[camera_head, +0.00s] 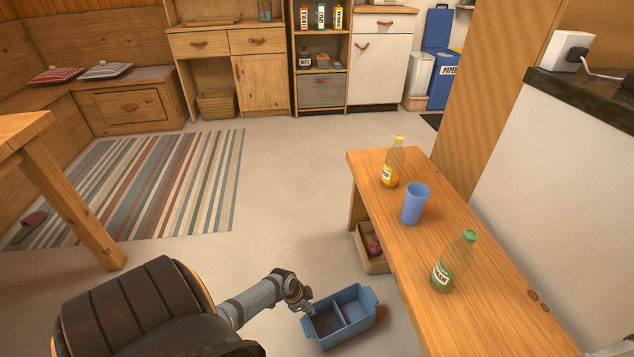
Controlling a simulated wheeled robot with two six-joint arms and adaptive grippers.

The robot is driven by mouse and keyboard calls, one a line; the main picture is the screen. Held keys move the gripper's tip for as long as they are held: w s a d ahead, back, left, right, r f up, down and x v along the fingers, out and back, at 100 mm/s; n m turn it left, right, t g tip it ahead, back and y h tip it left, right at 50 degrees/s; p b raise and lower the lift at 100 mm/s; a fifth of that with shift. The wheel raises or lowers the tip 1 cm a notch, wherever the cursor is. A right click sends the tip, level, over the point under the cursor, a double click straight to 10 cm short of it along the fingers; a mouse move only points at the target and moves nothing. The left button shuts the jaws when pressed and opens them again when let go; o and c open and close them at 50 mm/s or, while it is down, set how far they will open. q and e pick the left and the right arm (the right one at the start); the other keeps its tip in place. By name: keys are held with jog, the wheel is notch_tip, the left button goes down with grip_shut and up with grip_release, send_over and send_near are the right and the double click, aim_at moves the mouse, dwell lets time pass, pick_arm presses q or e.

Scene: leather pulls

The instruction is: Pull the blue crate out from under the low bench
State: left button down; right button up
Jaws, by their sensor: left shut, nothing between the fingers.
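The blue crate (362,325) stands on the floor at the lower middle, to the left of the low bench (455,240). It is open-topped, with a divider across the middle and a tab-like handle at each end. It looks empty and clear of the bench top. My left gripper (308,309) is at the crate's left end, by the handle there. It is shut with nothing held; whether it touches the crate I cannot tell. My right gripper is not in view.
A tan box (371,262) with dark pink things sits partly under the bench. A yellow bottle (390,172), blue cup (415,204) and green bottle (453,264) stand on the bench. A wooden table (62,195) is at left. The floor beyond the crate is clear.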

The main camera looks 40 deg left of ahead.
pick_arm(q)
jog(key=shift+s+a, duration=0.3)
jog(key=shift+s, duration=0.15)
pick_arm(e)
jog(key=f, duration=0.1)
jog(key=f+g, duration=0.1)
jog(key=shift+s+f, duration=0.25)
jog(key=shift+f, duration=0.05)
pick_arm(q)
jog(key=v, duration=1.2)
jog(key=shift+d, duration=0.1)
